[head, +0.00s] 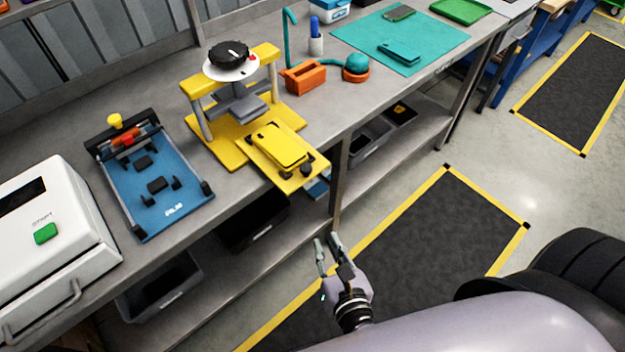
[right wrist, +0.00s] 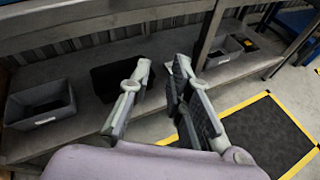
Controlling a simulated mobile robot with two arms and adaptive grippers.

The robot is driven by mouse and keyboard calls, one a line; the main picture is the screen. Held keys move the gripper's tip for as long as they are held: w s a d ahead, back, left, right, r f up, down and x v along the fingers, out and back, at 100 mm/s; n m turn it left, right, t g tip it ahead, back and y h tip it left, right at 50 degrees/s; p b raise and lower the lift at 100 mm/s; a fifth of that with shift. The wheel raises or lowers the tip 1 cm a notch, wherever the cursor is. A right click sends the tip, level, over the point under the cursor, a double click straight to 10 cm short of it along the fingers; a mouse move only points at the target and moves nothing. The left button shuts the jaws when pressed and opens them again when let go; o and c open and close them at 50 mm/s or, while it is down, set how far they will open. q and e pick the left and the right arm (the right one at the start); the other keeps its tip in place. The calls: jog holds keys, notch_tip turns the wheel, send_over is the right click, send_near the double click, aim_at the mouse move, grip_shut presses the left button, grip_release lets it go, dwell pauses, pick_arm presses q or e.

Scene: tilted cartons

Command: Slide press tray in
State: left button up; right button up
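The yellow press (head: 232,100) stands on the grey workbench in the head view, with a black knob on top. Its yellow press tray (head: 296,174) sticks out toward the bench's front edge, with a yellow phone-like piece (head: 281,146) and small dark parts on it. My right gripper (head: 327,243) is in front of the bench, below and apart from the tray. In the right wrist view its two fingers (right wrist: 160,75) are spread with nothing between them. The tray cannot be made out in the right wrist view. My left gripper is not in view.
A blue fixture (head: 155,190) and a white machine (head: 50,245) with a green button stand left of the press. An orange box (head: 304,78) and teal mat (head: 400,38) lie to its right. Bins sit on the lower shelf (right wrist: 75,75). The floor before the bench is clear.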

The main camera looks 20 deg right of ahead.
aim_at(268, 141)
jog(key=shift+n+t+h, duration=0.3)
jog(key=shift+n+t, duration=0.6)
jog(key=r, duration=0.8)
jog(key=shift+d+r, duration=0.1)
jog(key=shift+d, duration=0.1)
grip_shut()
jog(key=p+x, duration=0.3)
jog(key=x, duration=1)
jog(key=shift+r+p, duration=0.1)
jog(key=shift+p, duration=0.2)
jog(key=shift+w, duration=0.5)
jog(key=w, duration=0.2)
jog(key=w+a+p, duration=0.1)
jog(key=w+a, duration=0.1)
jog(key=w, duration=0.1)
jog(key=shift+w, duration=0.35)
jog(key=w+a, duration=0.1)
jog(key=w, duration=0.2)
jog(key=w+a, duration=0.1)
jog(key=w, duration=0.2)
jog(key=w+a, duration=0.1)
jog(key=w, duration=0.2)
jog(key=shift+w+a, duration=0.3)
jog(key=shift+w, duration=0.1)
